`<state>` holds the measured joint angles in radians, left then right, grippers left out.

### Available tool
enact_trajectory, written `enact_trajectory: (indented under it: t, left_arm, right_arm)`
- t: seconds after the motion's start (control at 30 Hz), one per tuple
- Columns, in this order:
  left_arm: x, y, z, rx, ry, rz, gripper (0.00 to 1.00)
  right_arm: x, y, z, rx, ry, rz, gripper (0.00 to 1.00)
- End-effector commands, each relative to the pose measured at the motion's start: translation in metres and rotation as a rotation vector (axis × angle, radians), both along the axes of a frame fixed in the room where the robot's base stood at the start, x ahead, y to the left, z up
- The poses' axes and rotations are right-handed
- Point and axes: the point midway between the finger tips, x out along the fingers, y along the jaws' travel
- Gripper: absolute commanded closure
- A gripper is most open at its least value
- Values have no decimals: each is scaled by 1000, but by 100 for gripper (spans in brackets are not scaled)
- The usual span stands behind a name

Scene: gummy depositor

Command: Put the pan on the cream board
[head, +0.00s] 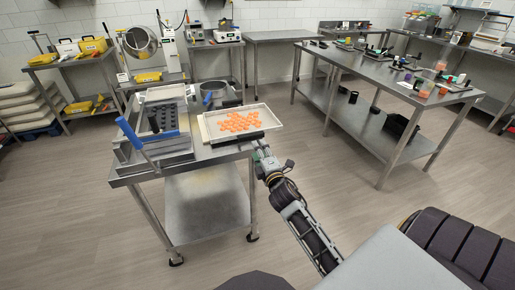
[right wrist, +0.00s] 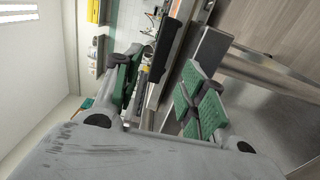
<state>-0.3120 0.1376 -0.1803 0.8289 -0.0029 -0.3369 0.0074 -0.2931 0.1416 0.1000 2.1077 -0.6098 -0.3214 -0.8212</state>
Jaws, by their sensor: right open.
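The pan (head: 263,115) is a shallow metal tray holding several orange gummies, at the right end of the near steel table in the head view. A cream board (head: 203,130) shows as a pale strip under or beside the pan's left edge; the pan hides the rest, and I cannot tell how squarely they line up. A dark bar runs along the pan's near side and shows in the right wrist view (right wrist: 167,45). My right gripper (head: 261,147) is at the pan's near right side. Its green-padded fingers (right wrist: 163,95) are apart, with nothing clasped between them. My left gripper is not in view.
The near steel table (head: 150,172) also carries a blue-handled depositor (head: 140,140), a dark mould (head: 163,117) and a round pot (head: 212,93). A long steel table (head: 375,70) stands right. Open floor (head: 310,140) lies between the tables.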

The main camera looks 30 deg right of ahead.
Motion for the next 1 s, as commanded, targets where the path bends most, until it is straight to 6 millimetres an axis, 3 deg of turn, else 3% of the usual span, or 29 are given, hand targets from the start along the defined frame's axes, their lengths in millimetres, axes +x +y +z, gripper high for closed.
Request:
enact_trajectory:
  t: [0.3, 1.0]
  left_arm:
    - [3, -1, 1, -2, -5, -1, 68]
    - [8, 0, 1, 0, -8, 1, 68]
  right_arm:
    - [-15, 3, 0, -1, 0, 0, 58]
    - [-16, 3, 0, -1, 0, 0, 58]
